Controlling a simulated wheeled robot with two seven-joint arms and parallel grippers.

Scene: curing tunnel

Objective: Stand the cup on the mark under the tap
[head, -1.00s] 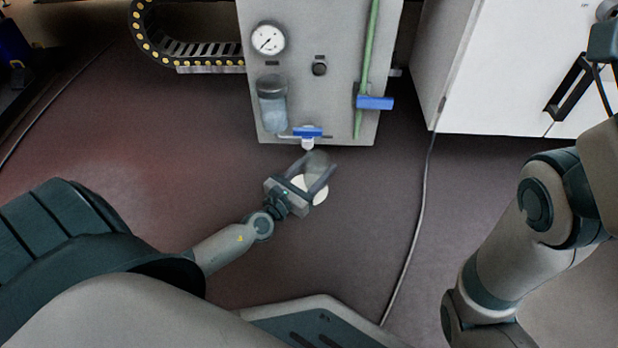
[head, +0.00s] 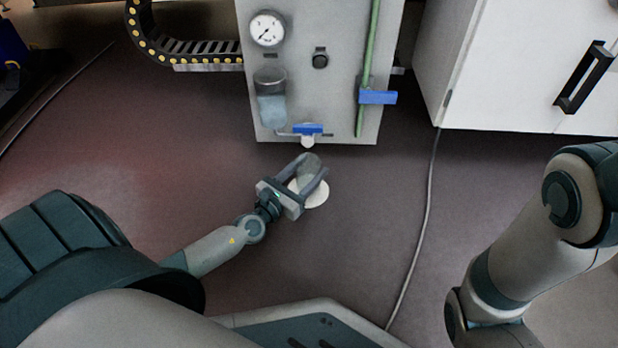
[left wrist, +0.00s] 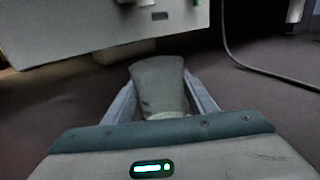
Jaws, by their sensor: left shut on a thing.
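My left gripper (head: 307,178) is shut on a grey, see-through cup (head: 310,163). In the left wrist view the cup (left wrist: 158,85) sits between both fingers, its wider end away from the palm. A pale round mark (head: 318,194) shows partly behind the gripper in the head view, with the cup toward its far side. I cannot tell how high the cup is above it. The tap (head: 307,141), with a blue handle, is on the grey panel just beyond the cup, apart from it. My right arm is at the right; its gripper is out of view.
The grey panel (head: 330,95) carries a gauge (head: 267,29), a clear bowl (head: 271,98) and a green pipe with a blue lever (head: 377,97). A cable (head: 424,215) runs along the floor to the right. A white cabinet (head: 500,70) stands at the back right.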

